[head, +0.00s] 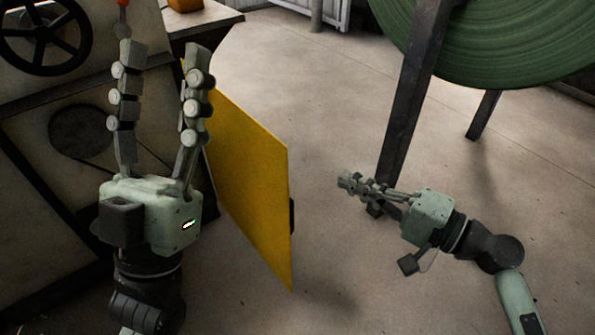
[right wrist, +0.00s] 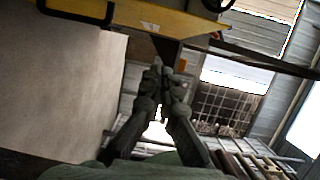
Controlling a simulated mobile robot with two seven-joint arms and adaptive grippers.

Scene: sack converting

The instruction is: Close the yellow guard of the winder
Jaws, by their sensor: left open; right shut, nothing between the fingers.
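The yellow guard (head: 248,175) stands out from the winder (head: 50,180) at an angle, swung open, with a dark handle (head: 292,215) near its free edge. My left gripper (head: 167,62) is open, fingers pointing up the picture, in front of the winder and left of the guard. It overlaps the guard's inner edge in the picture; I cannot tell whether they touch. My right gripper (head: 347,183) is shut and empty, to the right of the guard's free edge with a gap between. Its closed fingers (right wrist: 162,75) also show in the right wrist view, below a yellow part (right wrist: 150,20).
A large green roll (head: 490,40) on a dark metal stand (head: 410,100) is at the upper right, behind my right gripper. A black handwheel (head: 45,35) is at the upper left. Bare floor (head: 320,110) lies between the guard and the stand.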

